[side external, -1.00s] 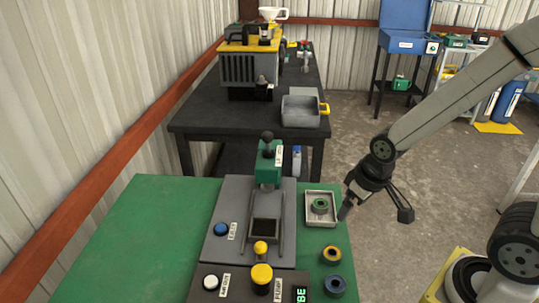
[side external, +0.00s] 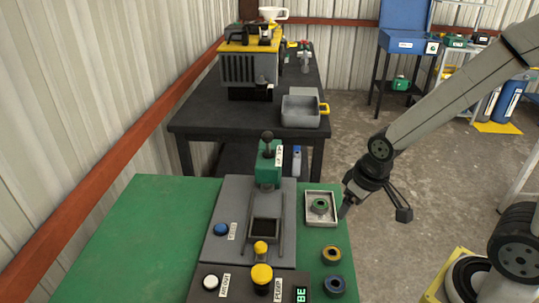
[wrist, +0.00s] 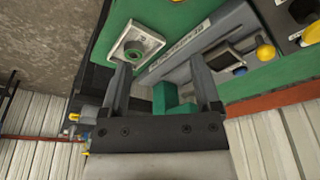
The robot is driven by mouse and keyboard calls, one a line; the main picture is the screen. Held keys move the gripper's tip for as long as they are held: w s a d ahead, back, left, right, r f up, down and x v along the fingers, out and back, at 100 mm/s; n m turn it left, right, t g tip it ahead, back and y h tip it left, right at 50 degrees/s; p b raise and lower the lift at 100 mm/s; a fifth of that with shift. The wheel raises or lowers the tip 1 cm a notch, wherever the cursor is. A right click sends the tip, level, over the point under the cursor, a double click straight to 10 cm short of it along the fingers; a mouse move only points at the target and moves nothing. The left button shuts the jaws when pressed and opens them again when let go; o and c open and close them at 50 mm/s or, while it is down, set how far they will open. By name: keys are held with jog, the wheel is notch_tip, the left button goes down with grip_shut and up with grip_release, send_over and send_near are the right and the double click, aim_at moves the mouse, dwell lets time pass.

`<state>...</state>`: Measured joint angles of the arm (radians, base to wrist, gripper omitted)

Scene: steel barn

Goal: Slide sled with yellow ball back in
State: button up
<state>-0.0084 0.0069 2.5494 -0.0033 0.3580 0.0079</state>
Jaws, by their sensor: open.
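The sled (side external: 264,231) is a dark square tray lying between two rails on the grey press base (side external: 219,240). The yellow ball (side external: 260,248) is at its near end. The green press head with a dark knob (side external: 269,165) stands behind the sled. In the wrist view the sled (wrist: 222,60) and the yellow ball (wrist: 265,53) show at the right. My gripper (side external: 374,212) is open and empty, right of the green bench near the small tray, well apart from the ball. Its spread fingers also show in the wrist view (wrist: 160,66).
A small metal tray with a green-topped ring (side external: 320,207) sits right of the press. A larger yellow knob (side external: 262,274) stands close in front of the ball. The green bench is clear at left.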

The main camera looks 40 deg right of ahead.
jog(key=w+a+n+g, duration=0.1)
jog(key=w+a+g, duration=0.1)
jog(key=w+a, duration=0.6)
jog(key=n+h, duration=0.1)
jog(key=h, duration=0.1)
send_over(259, 244)
jog(key=a, duration=0.2)
jog(key=shift+s+d+f, duration=0.15)
jog(key=shift+d+f, duration=0.05)
jog(key=shift+d, duration=0.05)
jog(key=shift+d+f, duration=0.25)
jog(key=shift+f, duration=1.05)
jog(key=shift+d+f, duration=0.25)
jog(key=shift+f, duration=1)
jog(key=shift+d+f, duration=0.25)
jog(key=shift+f, duration=1.05)
grip_shut()
